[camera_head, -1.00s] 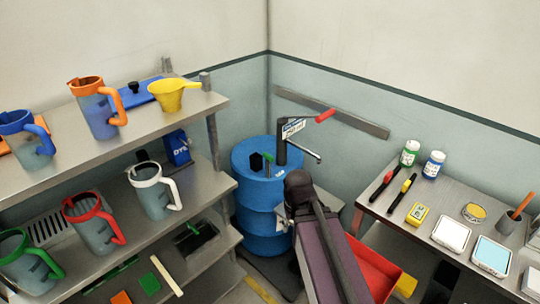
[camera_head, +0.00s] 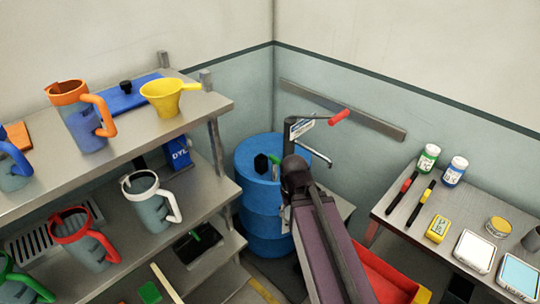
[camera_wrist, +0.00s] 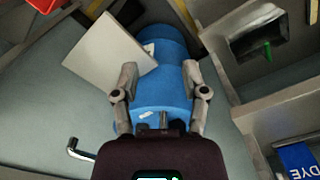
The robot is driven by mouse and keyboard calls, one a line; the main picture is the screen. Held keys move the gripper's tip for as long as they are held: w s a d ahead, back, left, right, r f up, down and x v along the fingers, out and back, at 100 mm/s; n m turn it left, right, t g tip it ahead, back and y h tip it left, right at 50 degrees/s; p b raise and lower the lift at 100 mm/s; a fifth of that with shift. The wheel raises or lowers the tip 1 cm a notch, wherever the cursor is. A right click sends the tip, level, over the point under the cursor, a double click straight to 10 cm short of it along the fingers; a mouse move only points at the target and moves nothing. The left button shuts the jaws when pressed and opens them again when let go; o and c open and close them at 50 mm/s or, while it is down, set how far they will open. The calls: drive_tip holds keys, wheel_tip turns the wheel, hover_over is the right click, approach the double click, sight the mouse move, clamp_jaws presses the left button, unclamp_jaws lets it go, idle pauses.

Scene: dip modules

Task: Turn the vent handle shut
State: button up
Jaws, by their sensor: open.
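A blue drum (camera_head: 262,205) stands in the corner. A pump with a red-gripped crank (camera_head: 339,117) rises from the drum top, with a metal spout (camera_head: 318,156). In the wrist view, my gripper (camera_wrist: 159,72) is open, its fingers apart over the blue drum (camera_wrist: 158,48). A short grey stub (camera_wrist: 163,119) shows near the gripper's base. In the head view my arm hides the gripper and part of the drum.
A shelf unit (camera_head: 205,110) with several jugs and a yellow funnel (camera_head: 170,95) stands left of the drum. A steel bench (camera_head: 392,200) with bottles and markers is at right. A red bin (camera_head: 385,272) lies beside my arm. The pump's spout (camera_wrist: 75,150) shows at lower left in the wrist view.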

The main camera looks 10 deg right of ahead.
drive_tip(key=shift+d, duration=0.5)
drive_tip(key=shift+w, duration=0.15)
wheel_tip(320, 180, up, 11)
drive_tip(key=n+p, duration=0.7)
drive_tip(key=p, duration=0.4)
hover_over(275, 157)
drive_tip(key=shift+f, duration=0.15)
wheel_tip(275, 157, down, 14)
drive_tip(key=b, duration=1.3)
drive_tip(key=shift+r+b, duration=0.25)
drive_tip(key=shift+b, duration=0.15)
